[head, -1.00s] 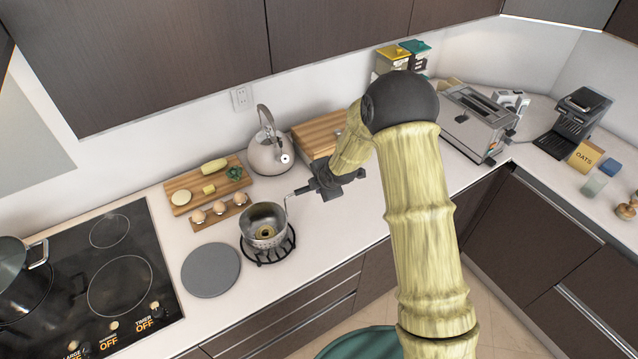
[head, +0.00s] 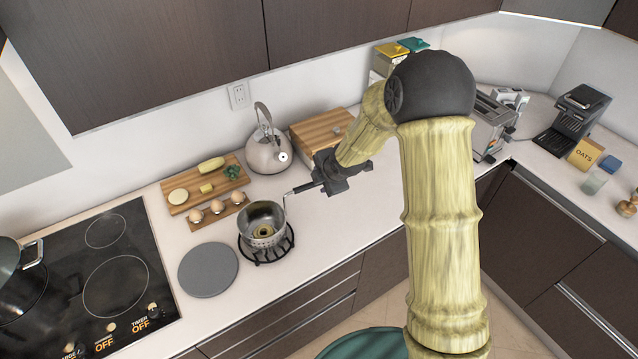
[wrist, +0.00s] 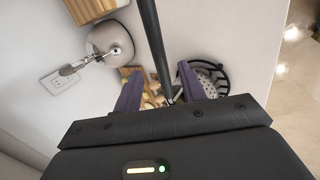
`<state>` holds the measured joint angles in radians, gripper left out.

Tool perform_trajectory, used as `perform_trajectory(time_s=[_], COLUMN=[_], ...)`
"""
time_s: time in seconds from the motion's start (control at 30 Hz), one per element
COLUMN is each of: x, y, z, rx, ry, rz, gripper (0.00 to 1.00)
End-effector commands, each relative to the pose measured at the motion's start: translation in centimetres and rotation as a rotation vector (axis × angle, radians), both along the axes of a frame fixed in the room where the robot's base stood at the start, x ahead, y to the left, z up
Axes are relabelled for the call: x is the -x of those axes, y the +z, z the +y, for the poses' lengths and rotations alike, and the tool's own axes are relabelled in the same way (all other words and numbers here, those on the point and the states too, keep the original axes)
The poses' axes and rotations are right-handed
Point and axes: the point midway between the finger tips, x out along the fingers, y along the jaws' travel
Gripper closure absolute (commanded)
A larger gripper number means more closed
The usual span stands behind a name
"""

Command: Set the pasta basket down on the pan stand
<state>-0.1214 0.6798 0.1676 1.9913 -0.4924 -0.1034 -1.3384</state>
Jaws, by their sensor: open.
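The pasta basket (head: 262,224) is a metal perforated bowl with a long thin handle. It sits upright on the black wire pan stand (head: 268,257), whose rim shows around its lower front. My gripper (head: 314,186) is at the handle's outer end, right of the basket. In the wrist view the purple fingers of my gripper (wrist: 158,88) are spread apart, with a dark bar, seemingly the handle, running between them. The pan stand (wrist: 222,80) and part of the perforated basket (wrist: 205,75) show beyond the right finger, which hides the rest.
A kettle (head: 268,152) and a wooden box (head: 318,131) stand behind. A cutting board (head: 197,197) with food and an egg rack (head: 216,212) lie back left. A grey round mat (head: 208,270) lies left of the stand, then the cooktop (head: 90,265).

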Motion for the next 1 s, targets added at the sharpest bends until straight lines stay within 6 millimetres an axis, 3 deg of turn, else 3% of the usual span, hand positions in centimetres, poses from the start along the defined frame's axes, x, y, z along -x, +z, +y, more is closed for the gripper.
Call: perform_trajectory(time_s=[0.4, 1.0], x=[2.9, 3.4], y=[5.1, 5.7], z=[-1.7, -1.9], rx=[-0.001, 0.001], ry=[-0.001, -0.001], rz=[-0.002, 0.0], gripper=[0.59, 0.59])
